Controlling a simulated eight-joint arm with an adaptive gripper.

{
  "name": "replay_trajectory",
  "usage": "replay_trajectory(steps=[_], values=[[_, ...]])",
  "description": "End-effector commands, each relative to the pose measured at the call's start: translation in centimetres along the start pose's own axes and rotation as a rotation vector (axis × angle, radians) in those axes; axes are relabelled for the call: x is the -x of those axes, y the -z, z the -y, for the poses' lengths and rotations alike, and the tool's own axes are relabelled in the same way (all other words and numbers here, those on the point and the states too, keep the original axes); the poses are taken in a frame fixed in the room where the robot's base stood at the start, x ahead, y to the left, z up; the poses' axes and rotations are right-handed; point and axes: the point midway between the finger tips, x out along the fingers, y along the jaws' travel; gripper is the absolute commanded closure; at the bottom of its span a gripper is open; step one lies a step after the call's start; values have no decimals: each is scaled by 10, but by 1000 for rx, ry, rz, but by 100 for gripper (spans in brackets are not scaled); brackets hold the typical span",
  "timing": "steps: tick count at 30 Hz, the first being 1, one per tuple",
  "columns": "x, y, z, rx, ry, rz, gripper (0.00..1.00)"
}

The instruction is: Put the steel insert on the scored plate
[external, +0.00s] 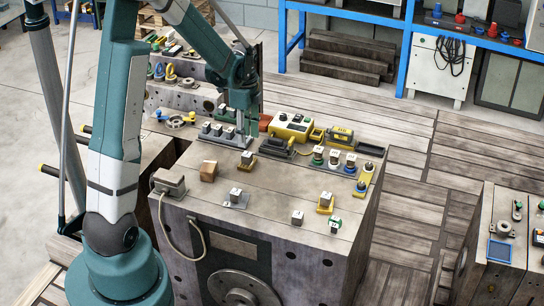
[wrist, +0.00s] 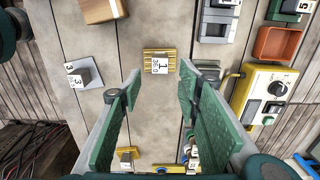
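My gripper (wrist: 158,88) is open and empty, its green-padded fingers apart above the block top; in the external view its end (external: 242,128) hangs over the left back part. Just past the fingertips is a small block with a white top marked 1 (wrist: 160,65), on a yellow ribbed base (wrist: 158,51); the block (external: 247,158) also shows below my gripper. A grey block marked 3 (wrist: 82,75) sits on a grey plate (wrist: 96,83), left in the wrist view; the plate (external: 236,205) lies nearer the front externally. I cannot tell which is the steel insert or the scored plate.
A wooden block (external: 208,170) stands left of my gripper's spot. A yellow control box (external: 292,127) and orange tray (wrist: 275,45) are at the back. A yellow-based block (external: 325,202) and a grey block (external: 297,217) stand front right. The middle of the top is mostly clear.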

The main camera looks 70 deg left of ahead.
Motion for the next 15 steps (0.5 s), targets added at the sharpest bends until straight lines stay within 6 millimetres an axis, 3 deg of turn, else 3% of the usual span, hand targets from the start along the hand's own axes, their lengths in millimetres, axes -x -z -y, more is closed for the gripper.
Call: replay_trajectory(steps=[6,15], values=[[26,0,0,0,0,0,66],[37,0,0,0,0,0,66]])
